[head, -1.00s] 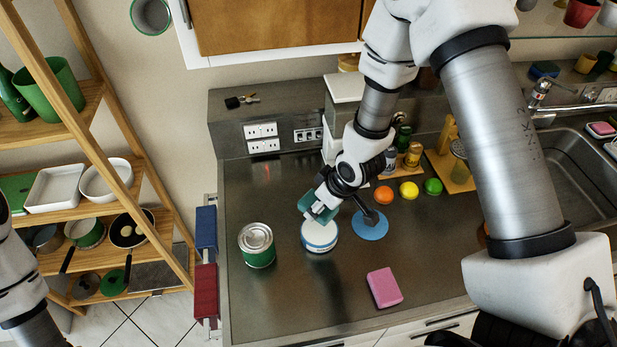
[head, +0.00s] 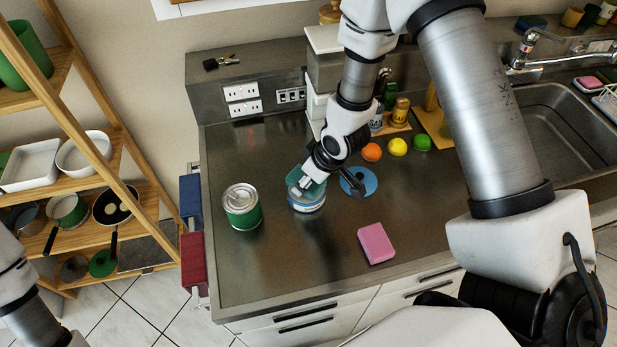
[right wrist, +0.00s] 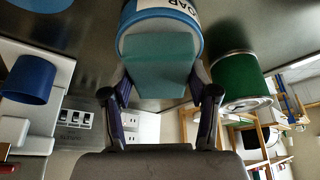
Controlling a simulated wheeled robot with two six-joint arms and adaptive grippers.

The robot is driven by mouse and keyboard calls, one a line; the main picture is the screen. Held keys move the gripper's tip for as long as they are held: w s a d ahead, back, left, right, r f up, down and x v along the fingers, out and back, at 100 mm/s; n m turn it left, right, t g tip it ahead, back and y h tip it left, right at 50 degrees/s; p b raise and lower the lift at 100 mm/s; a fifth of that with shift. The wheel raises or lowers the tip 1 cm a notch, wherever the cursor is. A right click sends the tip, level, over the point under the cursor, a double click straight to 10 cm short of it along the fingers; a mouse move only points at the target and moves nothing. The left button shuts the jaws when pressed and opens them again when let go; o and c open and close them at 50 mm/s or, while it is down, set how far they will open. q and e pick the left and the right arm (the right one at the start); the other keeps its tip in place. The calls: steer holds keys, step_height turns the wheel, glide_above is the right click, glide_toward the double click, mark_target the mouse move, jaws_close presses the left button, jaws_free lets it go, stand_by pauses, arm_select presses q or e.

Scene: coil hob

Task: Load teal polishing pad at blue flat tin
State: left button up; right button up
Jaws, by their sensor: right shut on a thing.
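The teal polishing pad (head: 315,188) is held in my right gripper (head: 305,184), right at the top of the blue flat tin (head: 307,206). The tin is round, with a blue band and a pale label, and stands on the dark counter. In the right wrist view the fingers (right wrist: 160,93) grip the teal pad (right wrist: 158,68) from both sides, and the pad overlaps the tin (right wrist: 150,14), whose label partly shows. I cannot tell whether the pad touches the tin. My left gripper is out of view.
A green can (head: 242,212) stands left of the tin. A blue disc (head: 368,188) with a dark part lies close on its right. A pink block (head: 376,243) lies nearer the front edge. Orange, yellow and green balls sit behind. The front-left counter is clear.

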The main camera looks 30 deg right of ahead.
steer(key=shift+w+f, duration=0.1)
stand_by(0.3)
steer(key=shift+f, duration=0.3)
steer(key=shift+s+f+b, duration=0.2)
steer(key=shift+b, duration=0.15)
stand_by(0.9)
step_height(320, 180, up, 7)
steer(key=p, duration=0.6)
steer(key=shift+w+r, duration=0.1)
stand_by(0.4)
